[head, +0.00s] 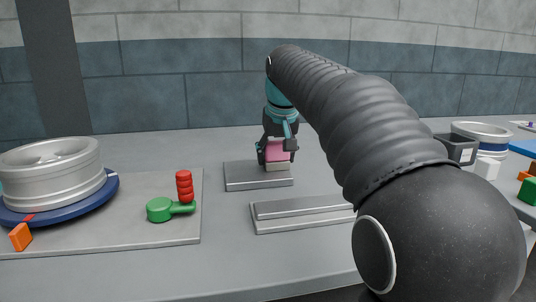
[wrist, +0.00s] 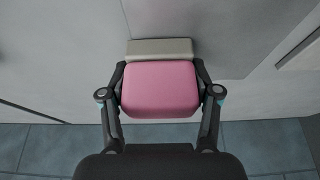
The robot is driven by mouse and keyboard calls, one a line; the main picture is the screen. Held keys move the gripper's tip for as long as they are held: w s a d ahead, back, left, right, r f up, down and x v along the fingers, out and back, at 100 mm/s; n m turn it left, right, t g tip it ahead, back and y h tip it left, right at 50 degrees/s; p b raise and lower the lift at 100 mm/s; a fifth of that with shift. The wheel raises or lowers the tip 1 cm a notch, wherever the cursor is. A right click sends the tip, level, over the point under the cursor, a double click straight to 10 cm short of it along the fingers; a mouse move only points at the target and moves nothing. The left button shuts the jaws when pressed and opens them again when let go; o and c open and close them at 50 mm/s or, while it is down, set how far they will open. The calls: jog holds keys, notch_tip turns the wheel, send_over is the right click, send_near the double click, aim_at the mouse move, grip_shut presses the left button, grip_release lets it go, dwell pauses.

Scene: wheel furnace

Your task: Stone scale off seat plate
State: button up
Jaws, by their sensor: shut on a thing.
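My gripper (head: 276,154) is shut on the stone, a pink block (head: 277,150) with a pale beige slab (head: 277,166) at its lower side. In the wrist view the pink part (wrist: 160,92) sits between both fingers, and the beige slab (wrist: 160,46) shows beyond it. The stone is upright over the right part of a grey metal plate (head: 240,180) on the bench. I cannot tell whether it touches the plate. No scale can be made out on the plate; the stone hides part of its top.
A long stepped metal block (head: 300,214) lies in front of the plate. At left, a wheel (head: 52,172) rests on a blue disc (head: 100,198), beside a green-and-red clamp (head: 160,209) and an orange block (head: 20,237). Another wheel (head: 480,134) stands at right. My arm covers the middle right.

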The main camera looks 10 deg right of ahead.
jog(key=shift+d+r, duration=0.1)
jog(key=shift+d, duration=0.2)
jog(key=shift+a+r, duration=0.1)
jog(key=shift+r, duration=3.95)
